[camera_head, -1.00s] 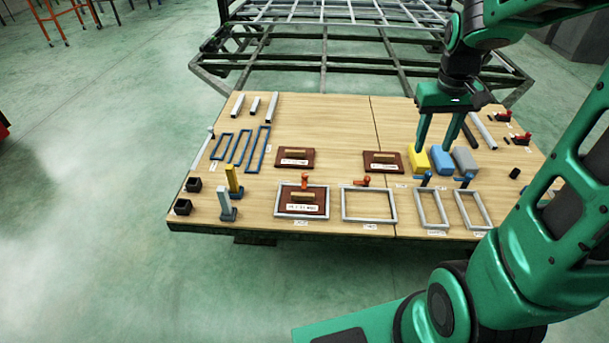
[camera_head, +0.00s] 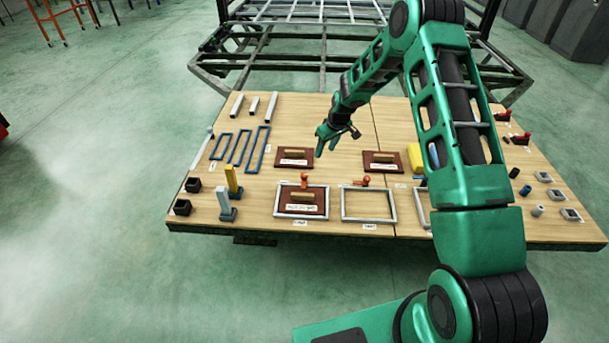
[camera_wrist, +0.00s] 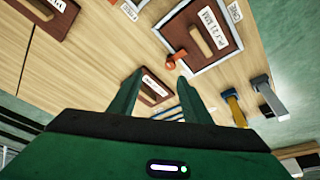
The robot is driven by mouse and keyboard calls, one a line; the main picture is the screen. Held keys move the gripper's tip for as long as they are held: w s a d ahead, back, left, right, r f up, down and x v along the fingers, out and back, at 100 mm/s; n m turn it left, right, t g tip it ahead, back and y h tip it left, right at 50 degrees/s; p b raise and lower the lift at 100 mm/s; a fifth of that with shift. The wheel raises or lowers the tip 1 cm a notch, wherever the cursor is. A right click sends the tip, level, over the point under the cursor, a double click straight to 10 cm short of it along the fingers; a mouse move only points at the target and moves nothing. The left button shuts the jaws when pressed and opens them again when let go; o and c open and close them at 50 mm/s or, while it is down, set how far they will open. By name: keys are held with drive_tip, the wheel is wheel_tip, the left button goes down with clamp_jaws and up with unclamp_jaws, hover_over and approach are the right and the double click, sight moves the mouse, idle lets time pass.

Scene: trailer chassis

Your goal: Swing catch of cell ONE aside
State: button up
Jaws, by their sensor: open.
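My gripper (camera_head: 326,146) is open and empty above the table, behind the left frame. In the wrist view its fingers (camera_wrist: 158,88) point toward the board area.
Two more brown boards (camera_head: 294,151) (camera_head: 383,155) lie behind the frames. Blue frames (camera_head: 240,146), yellow and grey upright posts (camera_head: 233,179) and black cups (camera_head: 194,185) stand at left. My arm hides part of the right side, where yellow and blue blocks partly show.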

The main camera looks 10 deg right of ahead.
approach(304, 174)
drive_tip(key=shift+n+t+y, duration=0.3)
drive_tip(key=shift+n+y, duration=0.1)
drive_tip(key=x, duration=0.8)
drive_tip(key=shift+s+d+f, duration=0.2)
drive_tip(key=shift+d+f, duration=0.05)
drive_tip(key=shift+d, duration=0.1)
drive_tip(key=c, duration=1)
